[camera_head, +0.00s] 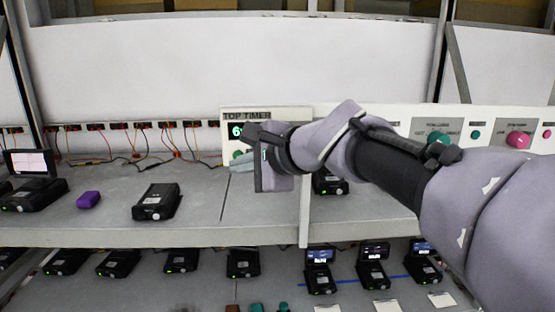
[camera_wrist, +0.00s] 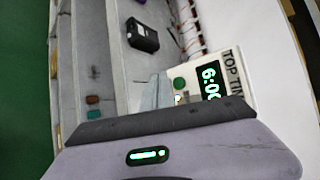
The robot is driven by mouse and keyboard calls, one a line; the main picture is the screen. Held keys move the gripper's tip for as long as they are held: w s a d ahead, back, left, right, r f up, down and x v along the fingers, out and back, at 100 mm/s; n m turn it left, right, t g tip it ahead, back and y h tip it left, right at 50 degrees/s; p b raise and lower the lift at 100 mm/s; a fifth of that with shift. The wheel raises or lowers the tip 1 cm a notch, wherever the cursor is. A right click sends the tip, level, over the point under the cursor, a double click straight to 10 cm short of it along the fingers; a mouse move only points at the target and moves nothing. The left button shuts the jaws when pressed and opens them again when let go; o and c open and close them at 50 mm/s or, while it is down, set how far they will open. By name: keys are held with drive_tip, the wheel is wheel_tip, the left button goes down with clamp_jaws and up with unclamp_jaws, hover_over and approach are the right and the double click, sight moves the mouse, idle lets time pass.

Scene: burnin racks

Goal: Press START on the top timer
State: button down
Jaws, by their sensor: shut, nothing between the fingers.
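The top timer (camera_head: 262,112) is a white panel labelled TOP TIMER, on the rack behind my gripper. In the wrist view the timer's display (camera_wrist: 210,80) shows green digits starting with 6, the rest cut off by my wrist. A green button (camera_wrist: 179,84) sits beside the display; its lettering is not readable. My gripper (camera_head: 241,166) is shut and empty, in front of the lower left of the panel. In the wrist view its pale fingertips (camera_wrist: 164,93) are close beside the green button. I cannot tell whether they touch. My arm hides the panel's right part.
Red and black wires run along the back. A further panel at right has a green button (camera_head: 476,135) and a pink button (camera_head: 518,140).

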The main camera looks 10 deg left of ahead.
drive_tip(key=shift+s+d+b, duration=0.2)
drive_tip(key=shift+s, duration=0.55)
drive_tip(key=shift+s+d+b, duration=0.15)
drive_tip(key=shift+s+b, duration=0.05)
drive_tip(key=shift+s, duration=0.55)
drive_tip(key=s+d+f+n+h+b, duration=0.2)
drive_tip(key=s+d+f+b, duration=0.5)
drive_tip(key=f+b, duration=0.6)
drive_tip(key=s+d+f+n+g+h+b, duration=0.1)
drive_tip(key=s+d+f+b, duration=0.7)
drive_tip(key=f, duration=2)
drive_tip(key=s+d+f+n+g+h+b, duration=0.1)
drive_tip(key=s+d+f+n+h+b, duration=0.2)
drive_tip(key=f+b, duration=1.4)
drive_tip(key=s+d+f+h, duration=0.2)
drive_tip(key=s+d+f, duration=0.1)
drive_tip(key=s+d, duration=0.2)
drive_tip(key=shift+d+f+n+b, duration=0.15)
drive_tip(key=shift+d+n+b, duration=0.15)
drive_tip(key=shift+d, duration=1.1)
